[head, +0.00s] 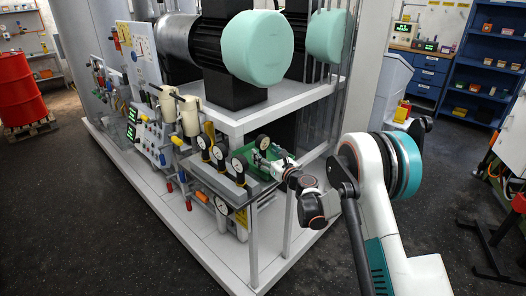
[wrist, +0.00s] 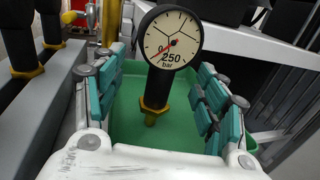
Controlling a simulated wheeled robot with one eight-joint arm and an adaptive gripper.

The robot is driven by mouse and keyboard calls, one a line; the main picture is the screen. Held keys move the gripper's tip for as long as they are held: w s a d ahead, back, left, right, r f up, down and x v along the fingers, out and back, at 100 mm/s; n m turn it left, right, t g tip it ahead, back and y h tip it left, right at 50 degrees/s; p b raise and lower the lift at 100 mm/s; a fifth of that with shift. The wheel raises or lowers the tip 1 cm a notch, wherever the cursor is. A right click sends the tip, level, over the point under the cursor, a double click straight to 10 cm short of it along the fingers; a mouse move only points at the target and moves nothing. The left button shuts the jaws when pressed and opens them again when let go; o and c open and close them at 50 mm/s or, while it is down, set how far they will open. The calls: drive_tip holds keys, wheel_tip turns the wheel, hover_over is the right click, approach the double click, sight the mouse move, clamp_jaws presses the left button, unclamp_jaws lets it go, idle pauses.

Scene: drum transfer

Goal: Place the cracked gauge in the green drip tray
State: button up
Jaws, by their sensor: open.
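The cracked gauge (wrist: 172,42) has a white dial marked 250 bar, dark crack lines, a black case and a brass fitting. In the wrist view it stands roughly upright between the teal finger pads of my gripper (wrist: 162,80), with gaps on both sides. My gripper is open, over the green drip tray (wrist: 125,115). The brass end of the gauge shows against the tray floor; I cannot tell whether it touches. In the head view the gauge (head: 263,142) shows at my gripper (head: 272,160), and the tray (head: 255,155) is partly hidden behind the arm.
Several other gauges, including one dial (head: 238,163), stand on a grey pipe rail (wrist: 52,100) left of the tray. A white frame post (head: 288,225) stands close to my gripper. A teal-ended motor (head: 257,47) sits on the shelf above. The floor in front is clear.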

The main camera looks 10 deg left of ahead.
drive_tip(key=p+v, duration=0.1)
drive_tip(key=v, duration=0.8)
drive_tip(key=shift+s+d+p, duration=0.25)
drive_tip(key=shift+p, duration=0.1)
drive_tip(key=d+r+m+t+h, duration=0.2)
drive_tip(key=d+r+m+h, duration=0.1)
drive_tip(key=d+r+m, duration=0.5)
drive_tip(key=d+r+m+t+h, duration=0.25)
drive_tip(key=r+m, duration=0.25)
drive_tip(key=r, duration=0.6)
drive_tip(key=s+d+r+m+g+h, duration=0.3)
drive_tip(key=s+d+r+m+h, duration=0.5)
drive_tip(key=d+m, duration=0.4)
drive_tip(key=s+d+f+m+g, duration=0.2)
drive_tip(key=s+m, duration=0.3)
drive_tip(key=s, duration=0.3)
drive_tip(key=s+d+f+m+g, duration=0.1)
drive_tip(key=s+f+m+g, duration=0.1)
drive_tip(key=s+m, duration=0.55)
drive_tip(key=s+a+f+m+g+y, duration=0.1)
drive_tip(key=s+f+m+g, duration=0.1)
drive_tip(key=s, duration=0.8)
drive_tip(key=s+a+f+m+g+y, duration=0.1)
drive_tip(key=s+a+f+m+g, duration=0.1)
drive_tip(key=s+f, duration=0.4)
drive_tip(key=s+m+g, duration=0.1)
drive_tip(key=s+m, duration=0.1)
drive_tip(key=s, duration=0.3)
drive_tip(key=shift+f, duration=0.15)
